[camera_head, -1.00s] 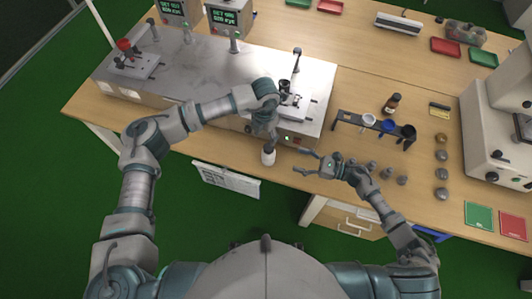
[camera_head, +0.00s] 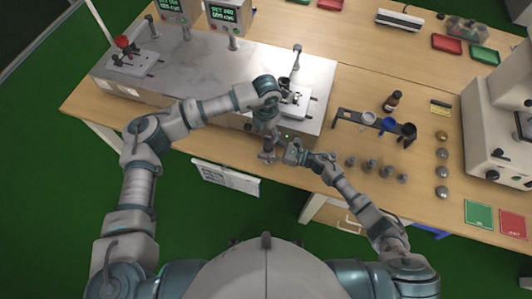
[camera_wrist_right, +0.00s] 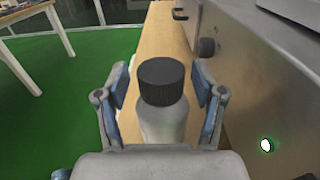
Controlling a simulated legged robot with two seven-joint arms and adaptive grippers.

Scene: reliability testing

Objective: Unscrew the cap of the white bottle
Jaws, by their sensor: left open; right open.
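The white bottle (camera_wrist_right: 163,122) stands upright between the fingers of my right gripper (camera_wrist_right: 160,110) in the right wrist view. Its dark ribbed cap (camera_wrist_right: 161,80) shows clearly. The right gripper is open, with a finger on either side of the bottle and gaps between. In the head view, my right gripper (camera_head: 276,154) is at the table's front edge and mostly covers the bottle. My left gripper (camera_head: 269,143) is open and points down just above the bottle. Its fingertips are small and partly hidden, and it cannot be clearly made out in the wrist view.
A metal bench unit (camera_head: 215,85) stands close behind the bottle. A dark rack (camera_head: 362,122) with funnels and a brown bottle (camera_head: 393,101) are to the right. Several small grey weights (camera_head: 371,166) stand near the front edge, right of my right gripper.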

